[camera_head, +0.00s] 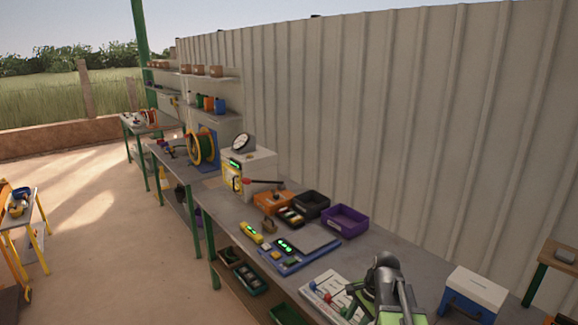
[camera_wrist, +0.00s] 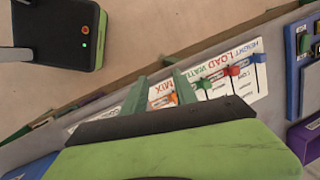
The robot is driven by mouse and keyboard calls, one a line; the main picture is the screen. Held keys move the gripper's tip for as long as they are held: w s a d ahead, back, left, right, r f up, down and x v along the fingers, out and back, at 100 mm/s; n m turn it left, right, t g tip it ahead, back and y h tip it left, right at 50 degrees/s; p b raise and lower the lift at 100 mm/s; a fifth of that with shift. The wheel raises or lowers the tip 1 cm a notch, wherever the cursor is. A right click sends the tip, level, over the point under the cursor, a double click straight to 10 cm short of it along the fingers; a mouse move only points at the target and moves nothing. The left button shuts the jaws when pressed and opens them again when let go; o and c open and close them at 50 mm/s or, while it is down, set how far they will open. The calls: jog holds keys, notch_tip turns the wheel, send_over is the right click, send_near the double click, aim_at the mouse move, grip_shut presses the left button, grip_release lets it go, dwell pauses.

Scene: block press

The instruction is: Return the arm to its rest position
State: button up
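My arm (camera_head: 386,282) is folded at the front of the bench in the head view, with a grey link upright and a green part low at the picture's edge. My gripper (camera_wrist: 158,78) shows in the wrist view as two green fingers standing apart, with nothing seen between them but the bench edge and board behind. The fingers point toward the bench's front edge.
A white board (camera_head: 326,291) with coloured sliders lies close to my arm; it also shows in the wrist view (camera_wrist: 212,80). A white-and-blue box (camera_head: 477,289) stands right of the arm. A blue scale (camera_head: 300,262) and a purple bin (camera_head: 345,219) are farther back. Open floor (camera_head: 90,235) lies left.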

jog(key=s+a+f+n+g+h+b, duration=0.1)
jog(key=s+a+f+n, duration=0.3)
jog(key=n, duration=0.8)
jog(key=shift+s+a+n+h+b, duration=0.4)
jog(key=shift+s+a+h+b, duration=0.3)
jog(key=shift+s+a, duration=0.5)
jog(key=shift+f, duration=0.1)
